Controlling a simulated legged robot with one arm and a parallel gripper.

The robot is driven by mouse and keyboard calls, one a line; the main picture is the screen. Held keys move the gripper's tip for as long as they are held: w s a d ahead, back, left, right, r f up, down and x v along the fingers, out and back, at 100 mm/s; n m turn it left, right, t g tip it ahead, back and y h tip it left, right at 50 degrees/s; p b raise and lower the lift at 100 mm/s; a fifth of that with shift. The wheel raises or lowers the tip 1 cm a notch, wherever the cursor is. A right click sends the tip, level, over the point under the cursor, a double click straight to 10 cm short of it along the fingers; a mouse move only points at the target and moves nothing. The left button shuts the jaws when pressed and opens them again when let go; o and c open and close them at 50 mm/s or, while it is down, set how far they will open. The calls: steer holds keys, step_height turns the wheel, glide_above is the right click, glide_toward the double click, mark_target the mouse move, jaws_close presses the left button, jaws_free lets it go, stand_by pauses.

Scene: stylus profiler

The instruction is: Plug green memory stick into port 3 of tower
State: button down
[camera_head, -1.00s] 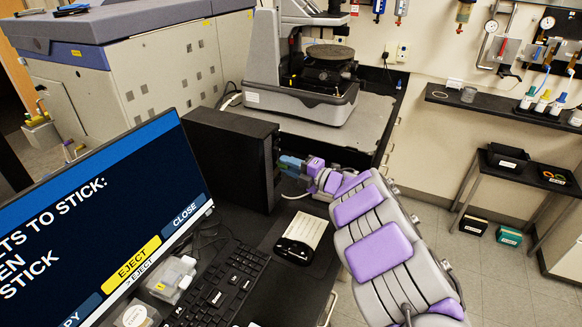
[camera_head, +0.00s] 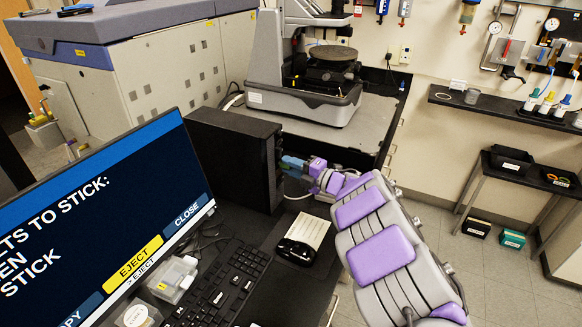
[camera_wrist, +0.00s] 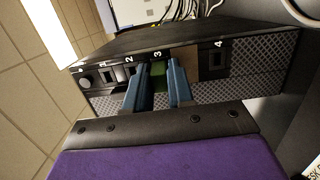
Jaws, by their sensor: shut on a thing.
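The black tower (camera_head: 233,158) stands on the desk beside the monitor. Its front panel (camera_wrist: 260,82) fills the middle of the wrist view, with ports marked 2, 3 and 4. My gripper (camera_wrist: 159,88) is shut on the green memory stick (camera_wrist: 159,76), with one blue finger on each side of it. The stick is at port 3, directly below the label "3", and its far end meets the panel. The fingers hide part of it, and I cannot tell how deep it sits. In the head view my gripper (camera_head: 291,164) is at the tower's right-hand face; the stick is hidden there.
The monitor (camera_head: 110,225) shows EJECT and CLOSE buttons. The profiler (camera_head: 310,90) stands behind the tower. Port 4 (camera_wrist: 216,60) is right of the gripper.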

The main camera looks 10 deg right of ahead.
stand_by(0.3)
steer(key=c, duration=1.4)
jaws_free()
steer(key=shift+a, duration=0.1)
steer(key=o, duration=0.5)
steer(key=shift+c, duration=0.4)
steer(key=b+v, duration=0.1)
steer(key=v, duration=0.6)
steer(key=shift+w+d, duration=0.4)
steer(key=shift+s+d, duration=0.1)
